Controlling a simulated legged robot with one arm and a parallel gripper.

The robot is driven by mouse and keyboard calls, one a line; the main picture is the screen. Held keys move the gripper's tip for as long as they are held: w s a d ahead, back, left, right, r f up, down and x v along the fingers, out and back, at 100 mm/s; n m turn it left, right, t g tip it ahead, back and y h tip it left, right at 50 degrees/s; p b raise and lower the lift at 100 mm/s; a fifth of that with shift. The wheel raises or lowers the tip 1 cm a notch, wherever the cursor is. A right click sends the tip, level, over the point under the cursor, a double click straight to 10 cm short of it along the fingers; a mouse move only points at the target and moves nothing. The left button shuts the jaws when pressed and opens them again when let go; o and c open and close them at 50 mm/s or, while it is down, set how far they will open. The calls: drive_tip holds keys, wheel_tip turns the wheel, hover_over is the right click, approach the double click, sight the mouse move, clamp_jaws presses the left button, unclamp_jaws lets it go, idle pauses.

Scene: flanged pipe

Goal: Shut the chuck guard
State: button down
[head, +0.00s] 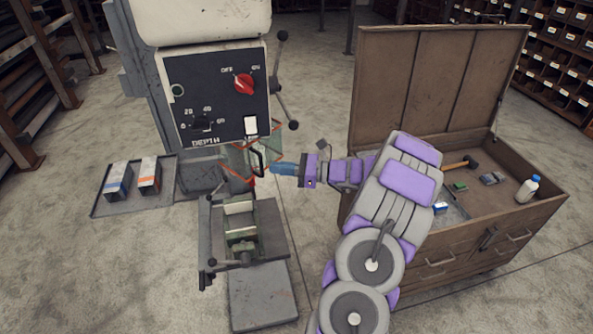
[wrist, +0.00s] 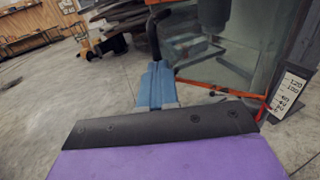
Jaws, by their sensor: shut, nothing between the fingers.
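The chuck guard (head: 238,157) is a clear panel with an orange-red frame, below the control panel of a drill press. In the wrist view its clear pane and orange edge (wrist: 222,90) fill the upper right. A black bar handle (head: 258,161) stands at its right side; it also shows in the wrist view (wrist: 154,38). My gripper (head: 273,168) has blue fingers, shut and empty, pointing left at the handle. In the wrist view the fingertips (wrist: 158,68) are right by the handle's lower end. I cannot tell whether they touch it. The chuck is mostly hidden.
A vise (head: 240,228) sits on the press table under the guard. A side tray (head: 110,206) with two boxes is at left. An open brown tool chest (head: 430,262) with tools and a white bottle (head: 527,189) stands at right. A white depth scale (wrist: 290,95) is near the guard.

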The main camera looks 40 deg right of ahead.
drive_tip(key=shift+x, duration=0.8)
